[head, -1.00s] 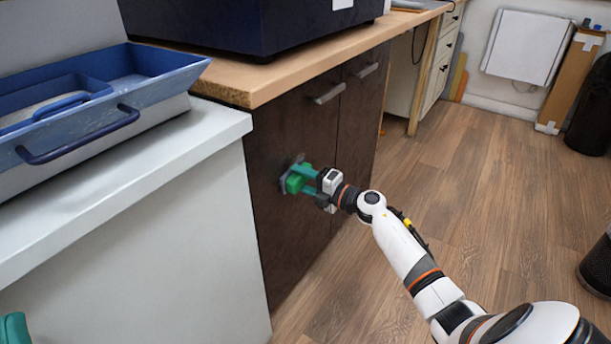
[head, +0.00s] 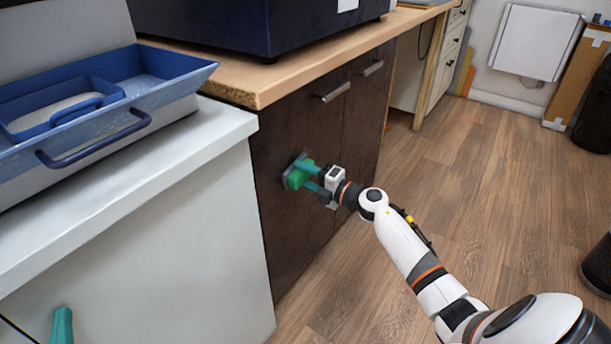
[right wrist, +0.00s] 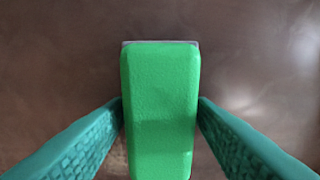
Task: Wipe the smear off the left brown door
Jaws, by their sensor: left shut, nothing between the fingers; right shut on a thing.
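The left brown door (head: 292,235) is the dark cabinet door below the wooden counter, left of the vertical seam. My right gripper (head: 308,178) is shut on a green block with a grey pad (head: 300,176), held against or very close to the door; exact contact cannot be told. In the right wrist view the green block (right wrist: 160,110) stands between the teal fingers, with the brown door surface behind it. No smear can be made out clearly; the block hides part of the door. One teal finger of my left gripper (head: 62,325) shows at the lower left, empty.
A white cabinet (head: 150,230) with a blue tray (head: 150,105) on top stands left of the door. The door's metal handle (head: 336,92) sticks out above the block. A dark blue box (head: 250,25) is on the counter.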

